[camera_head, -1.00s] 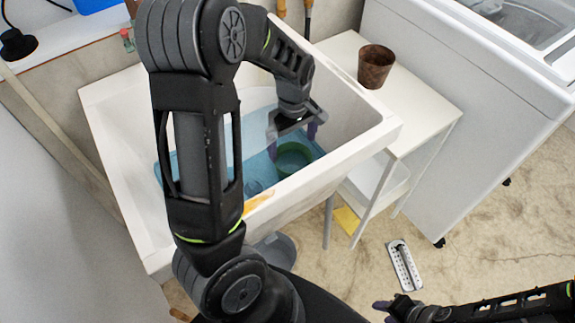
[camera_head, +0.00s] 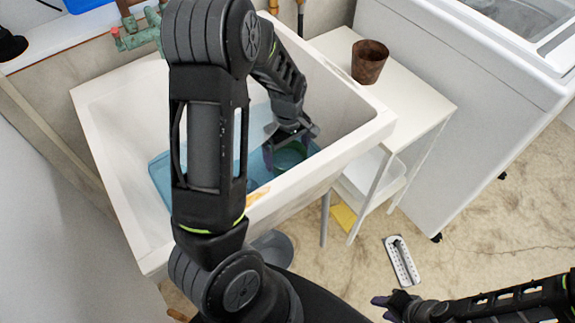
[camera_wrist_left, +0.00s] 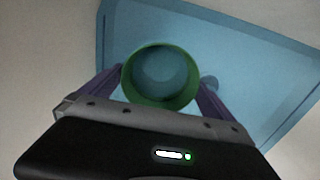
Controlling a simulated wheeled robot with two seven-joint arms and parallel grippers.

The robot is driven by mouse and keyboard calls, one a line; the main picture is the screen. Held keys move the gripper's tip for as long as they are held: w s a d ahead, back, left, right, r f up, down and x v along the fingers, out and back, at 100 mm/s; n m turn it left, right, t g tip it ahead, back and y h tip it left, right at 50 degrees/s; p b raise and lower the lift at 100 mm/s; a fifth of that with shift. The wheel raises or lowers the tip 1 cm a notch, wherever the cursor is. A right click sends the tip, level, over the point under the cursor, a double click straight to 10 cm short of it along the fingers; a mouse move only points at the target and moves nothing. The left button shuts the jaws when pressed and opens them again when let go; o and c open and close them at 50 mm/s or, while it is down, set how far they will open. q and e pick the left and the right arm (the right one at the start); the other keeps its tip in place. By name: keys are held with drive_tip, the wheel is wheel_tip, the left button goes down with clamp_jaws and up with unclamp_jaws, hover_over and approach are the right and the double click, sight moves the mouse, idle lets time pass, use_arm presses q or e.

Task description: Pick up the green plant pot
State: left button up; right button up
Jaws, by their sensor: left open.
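The green plant pot (camera_head: 290,156) stands in a blue tray inside the white sink, partly hidden by my left gripper in the head view. In the left wrist view the pot (camera_wrist_left: 160,77) shows as a round green rim with a bluish inside. My left gripper (camera_head: 285,155) reaches down into the sink. Its two purple fingers are open, one on each side of the pot; I cannot tell whether they touch it. My right gripper (camera_head: 385,308) is low at the bottom right, away from the sink; its jaw opening is too small to read.
The blue tray (camera_wrist_left: 228,45) lies under the pot. The white sink's rim (camera_head: 345,150) surrounds the left arm. A brown pot (camera_head: 369,62) stands on a white side table (camera_head: 415,98) right of the sink. A white washing machine (camera_head: 455,110) is further right.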

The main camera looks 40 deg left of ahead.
sight(288, 165)
use_arm(q)
wheel_tip(288, 165, down, 6)
idle(0.5)
drive_tip(key=shift+c, duration=0.4)
drive_tip(key=c, duration=1)
drive_tip(key=shift+r, duration=5.05)
drive_tip(key=shift+c, duration=0.2)
